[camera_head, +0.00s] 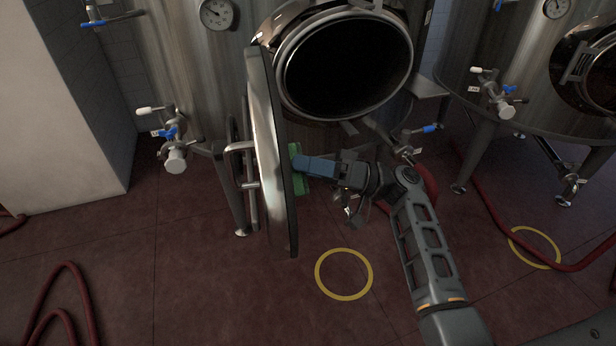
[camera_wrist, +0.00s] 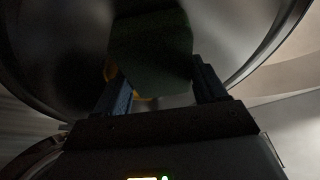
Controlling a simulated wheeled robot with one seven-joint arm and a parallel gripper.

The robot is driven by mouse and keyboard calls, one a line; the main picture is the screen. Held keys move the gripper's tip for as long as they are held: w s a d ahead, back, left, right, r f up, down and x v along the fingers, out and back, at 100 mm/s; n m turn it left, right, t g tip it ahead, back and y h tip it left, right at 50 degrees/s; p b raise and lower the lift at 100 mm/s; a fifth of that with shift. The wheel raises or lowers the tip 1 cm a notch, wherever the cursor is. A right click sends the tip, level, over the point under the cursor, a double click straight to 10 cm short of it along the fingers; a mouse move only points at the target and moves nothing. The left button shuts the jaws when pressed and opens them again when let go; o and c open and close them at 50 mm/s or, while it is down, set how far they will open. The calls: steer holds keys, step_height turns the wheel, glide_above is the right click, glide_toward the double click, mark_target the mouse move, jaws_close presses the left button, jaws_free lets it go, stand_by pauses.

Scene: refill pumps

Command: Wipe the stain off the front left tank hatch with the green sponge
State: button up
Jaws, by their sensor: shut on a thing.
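The front left tank's hatch door (camera_head: 270,150) stands swung open, seen nearly edge-on in the head view. Its inner face fills the back of the wrist view (camera_wrist: 60,60). My gripper (camera_head: 302,164) is on the right of the door, shut on the green sponge (camera_head: 301,184). The sponge is dark in the wrist view (camera_wrist: 150,50), between my two fingers. It is against or very close to the inner face; exact contact is hard to tell. A small yellowish patch (camera_wrist: 110,70) shows at the sponge's left edge, possibly the stain, mostly hidden by the sponge.
The tank's round opening (camera_head: 345,65) is behind and right of the door. Valves (camera_head: 172,140) stick out left, and another valve (camera_head: 412,140) is near my arm. A second tank (camera_head: 540,100) stands right. Red hoses (camera_head: 70,300) and yellow rings (camera_head: 343,274) are on the floor.

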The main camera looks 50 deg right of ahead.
steer(key=shift+w+d+f+b, duration=0.1)
steer(key=shift+w+d+b, duration=0.35)
steer(key=shift+w+b, duration=0.25)
steer(key=shift+w+d+f+b, duration=0.1)
steer(key=shift+w+d+b, duration=0.4)
steer(key=shift+w, duration=0.3)
steer(key=shift+w+d+r, duration=0.15)
steer(key=shift+w+d, duration=0.05)
steer(key=shift+w, duration=0.2)
steer(key=shift+c, duration=0.4)
steer(key=shift+w+d+b, duration=0.65)
steer(key=shift+w+b, duration=0.2)
steer(key=shift+b, duration=0.35)
steer(key=shift+w+d+b, duration=0.55)
steer(key=shift+w, duration=0.1)
steer(key=shift+w+d+b, duration=0.5)
steer(key=shift+w+b, duration=0.1)
steer(key=shift+b, duration=0.2)
steer(key=shift+w+d+b, duration=0.7)
steer(key=shift+w+b, duration=0.15)
steer(key=shift+b, duration=0.2)
steer(key=shift+s+a+p, duration=0.2)
steer(key=shift+s+a, duration=0.3)
steer(key=shift+s, duration=0.4)
steer(key=shift+s+a+p, duration=0.15)
steer(key=shift+s+a, duration=0.35)
steer(key=shift+s, duration=0.35)
